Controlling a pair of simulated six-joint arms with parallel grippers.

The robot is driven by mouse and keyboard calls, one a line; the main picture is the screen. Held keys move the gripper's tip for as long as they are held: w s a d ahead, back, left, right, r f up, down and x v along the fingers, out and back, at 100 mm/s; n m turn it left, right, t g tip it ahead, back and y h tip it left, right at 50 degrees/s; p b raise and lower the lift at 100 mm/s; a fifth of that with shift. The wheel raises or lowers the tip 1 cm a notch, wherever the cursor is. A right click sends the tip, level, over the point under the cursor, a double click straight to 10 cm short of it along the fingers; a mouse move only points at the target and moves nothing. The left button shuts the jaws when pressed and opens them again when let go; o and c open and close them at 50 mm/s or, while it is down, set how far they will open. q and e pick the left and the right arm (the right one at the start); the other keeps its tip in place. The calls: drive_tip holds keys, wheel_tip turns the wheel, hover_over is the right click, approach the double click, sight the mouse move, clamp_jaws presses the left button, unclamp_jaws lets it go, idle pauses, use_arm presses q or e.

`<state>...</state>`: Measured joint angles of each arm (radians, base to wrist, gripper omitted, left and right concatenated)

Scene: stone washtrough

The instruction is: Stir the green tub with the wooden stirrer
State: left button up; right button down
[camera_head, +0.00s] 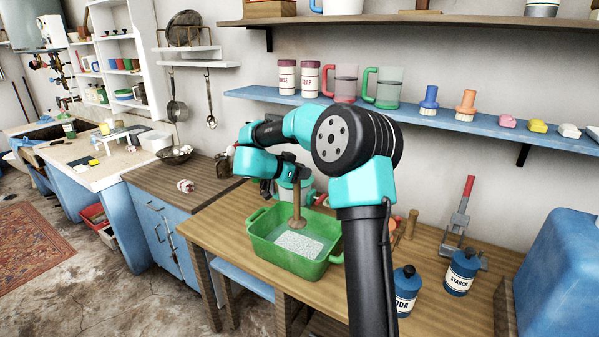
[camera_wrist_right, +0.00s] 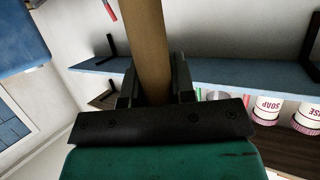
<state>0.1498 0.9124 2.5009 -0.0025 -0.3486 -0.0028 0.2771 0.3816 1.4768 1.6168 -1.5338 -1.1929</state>
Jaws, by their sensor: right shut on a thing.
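The green tub (camera_head: 275,258) stands on the wooden table, with pale speckled contents inside. The wooden stirrer (camera_head: 297,208) is upright, with its wide round foot over the tub, at or just above the contents; I cannot tell whether it touches them. My right gripper (camera_head: 292,178) is above the tub and shut on the stirrer's handle. In the right wrist view the handle (camera_wrist_right: 151,45) runs between the two dark fingers (camera_wrist_right: 155,85). My left gripper does not show.
Blue bottles labelled soda (camera_head: 405,290) and starch (camera_head: 461,272) stand on the table (camera_head: 345,288) right of the tub. A red-handled metal tool (camera_head: 460,222) stands behind them. A blue shelf (camera_head: 450,120) with mugs and brushes is on the wall above.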

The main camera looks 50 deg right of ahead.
sight(301, 218)
drive_tip(key=shift+f, duration=0.15)
drive_tip(key=shift+f, duration=7.4)
